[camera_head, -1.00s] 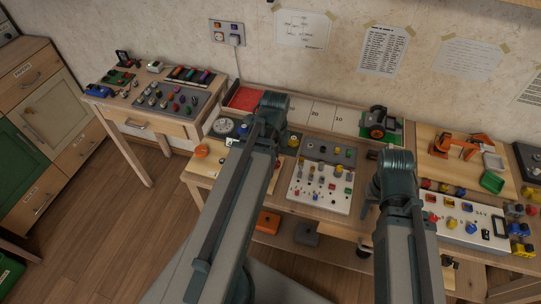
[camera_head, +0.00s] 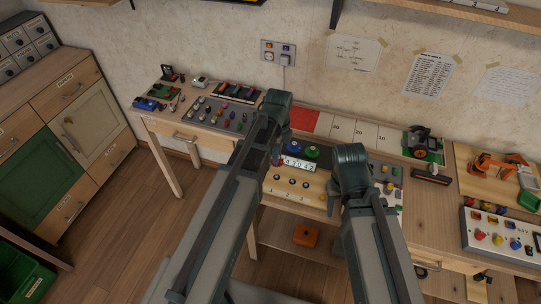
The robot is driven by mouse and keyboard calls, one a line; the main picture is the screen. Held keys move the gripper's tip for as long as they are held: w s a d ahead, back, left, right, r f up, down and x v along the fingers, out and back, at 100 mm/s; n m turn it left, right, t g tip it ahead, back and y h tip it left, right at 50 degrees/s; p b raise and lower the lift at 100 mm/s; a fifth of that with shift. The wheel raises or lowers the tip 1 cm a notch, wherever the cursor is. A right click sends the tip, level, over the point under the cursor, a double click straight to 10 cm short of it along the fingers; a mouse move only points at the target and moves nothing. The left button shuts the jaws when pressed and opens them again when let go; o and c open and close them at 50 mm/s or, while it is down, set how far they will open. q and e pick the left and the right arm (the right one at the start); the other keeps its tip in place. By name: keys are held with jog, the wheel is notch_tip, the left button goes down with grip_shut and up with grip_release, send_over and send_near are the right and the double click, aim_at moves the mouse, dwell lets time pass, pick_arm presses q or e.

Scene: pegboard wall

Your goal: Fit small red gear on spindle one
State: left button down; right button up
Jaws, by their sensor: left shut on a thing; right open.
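My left gripper (camera_head: 279,157) hangs from the end of the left arm, just behind and left of a wooden spindle board. It is shut on a small reddish thing, mostly hidden, that fits the small red gear. The board (camera_head: 276,199) carries short dark spindles in a row above the numbers 1, 2 and 3. Spindle one (camera_head: 277,180) is the leftmost, a little below the gripper in the picture. My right gripper (camera_head: 333,202) is open and empty at the board's right end, partly hidden by its own wrist.
A number display (camera_head: 298,163) stands behind the spindles, with a blue piece (camera_head: 293,148) and a green piece (camera_head: 310,152) behind it. A side table (camera_head: 165,118) with coloured knobs is at left. An orange tool (camera_head: 500,164) lies at right. Open floor lies at front left.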

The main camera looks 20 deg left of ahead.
pick_arm(q)
jog(key=shift+f, duration=0.1)
jog(key=b, duration=0.6)
send_over(277, 175)
jog(key=shift+f, duration=2.7)
jog(key=shift+f+b, duration=1.2)
jog(key=shift+f, duration=0.2)
jog(key=shift+s, duration=0.1)
jog(key=shift+c, duration=1)
grip_release()
jog(key=shift+r, duration=0.15)
jog(key=shift+r+p, duration=3.4)
jog(key=shift+p, duration=0.15)
